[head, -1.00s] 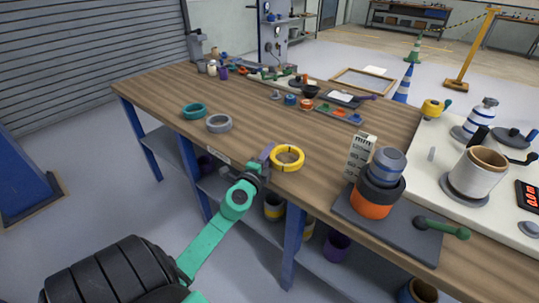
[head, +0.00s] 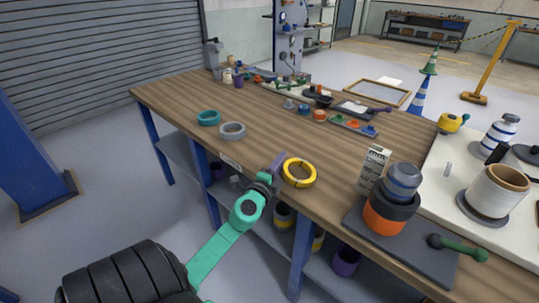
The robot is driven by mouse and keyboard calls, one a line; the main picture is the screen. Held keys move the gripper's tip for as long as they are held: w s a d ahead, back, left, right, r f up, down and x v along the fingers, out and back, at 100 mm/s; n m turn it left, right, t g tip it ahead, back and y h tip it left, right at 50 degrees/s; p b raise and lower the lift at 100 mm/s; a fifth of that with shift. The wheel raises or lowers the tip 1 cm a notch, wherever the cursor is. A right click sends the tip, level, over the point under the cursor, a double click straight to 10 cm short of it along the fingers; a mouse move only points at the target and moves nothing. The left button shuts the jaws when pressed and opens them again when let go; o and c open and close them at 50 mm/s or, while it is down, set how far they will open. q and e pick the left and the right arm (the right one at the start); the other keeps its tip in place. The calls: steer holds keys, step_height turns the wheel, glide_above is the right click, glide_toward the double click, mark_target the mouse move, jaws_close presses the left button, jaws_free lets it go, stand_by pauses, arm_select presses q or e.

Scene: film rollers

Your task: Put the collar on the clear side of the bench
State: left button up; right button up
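The collar appears to be the yellow ring (head: 314,175), at the front edge of the wooden bench (head: 262,141). My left gripper (head: 279,167) reaches it from the left, its fingers on the ring's left rim; it looks shut on the ring. The ring looks slightly tilted; whether it touches the bench top is hard to tell. A grey ring (head: 232,137) and a teal ring (head: 208,122) lie on the bench farther left. My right gripper is not in view.
A dark plate (head: 420,242) carries an orange and grey roller stack (head: 384,216) and a green-handled tool (head: 456,249) at right. A white scale block (head: 374,165) stands behind it. Small parts and trays (head: 352,125) line the back. Bare wood lies between.

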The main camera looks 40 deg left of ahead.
arm_select(q)
steer(key=b+v, duration=0.4)
steer(key=v, duration=0.6)
steer(key=s+f+n+g+h, duration=0.1)
steer(key=s+f+n+g, duration=0.15)
steer(key=f, duration=1.15)
steer(key=s+f+n+g+h, duration=0.15)
steer(key=f+n+g, duration=0.25)
steer(key=f, duration=1)
steer(key=s+d+f+n+g+h, duration=0.1)
steer(key=s+d+f+g, duration=0.15)
steer(key=s+f, duration=0.45)
steer(key=s+d+f+n+g, duration=0.2)
steer(key=s+d+f, duration=0.15)
steer(key=f, duration=0.75)
steer(key=s+d+f+n+g+h, duration=0.1)
steer(key=s+d+f+g, duration=0.15)
steer(key=s+f, duration=0.4)
steer(key=s+d+f+n+g+h, duration=0.1)
steer(key=s+d+f+n+g, duration=0.15)
steer(key=s, duration=0.75)
step_height(320, 180, up, 10)
steer(key=m+p, duration=0.1)
steer(key=p, duration=1)
steer(key=shift+w+a+r, duration=0.25)
